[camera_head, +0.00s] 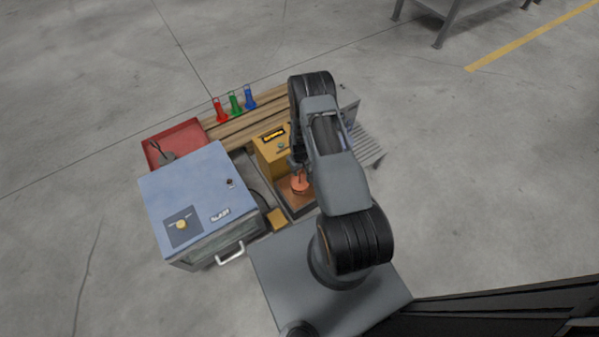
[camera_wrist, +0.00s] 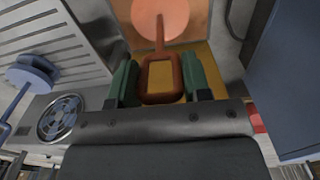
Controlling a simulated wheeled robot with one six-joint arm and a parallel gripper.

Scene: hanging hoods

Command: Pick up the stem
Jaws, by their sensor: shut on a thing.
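The stem is an orange-red piece with a round disc (camera_head: 300,185), a thin shaft and a squarish loop handle. In the wrist view its loop (camera_wrist: 177,80) sits between the green fingers of my gripper (camera_wrist: 160,68), which is shut on it. The disc is at the top of that view, partly cut off, over a brown-orange surface. In the head view my arm hides part of my gripper (camera_head: 298,163) and of the loop. I cannot tell whether the disc touches the surface below.
A blue-grey cabinet (camera_head: 200,193) with a handle stands left. A yellow-orange box (camera_head: 271,152) is close behind the stem. A red tray (camera_head: 172,141) and red, green and blue flasks (camera_head: 235,103) are farther back. A blue hooked piece (camera_wrist: 30,75) shows left in the wrist view.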

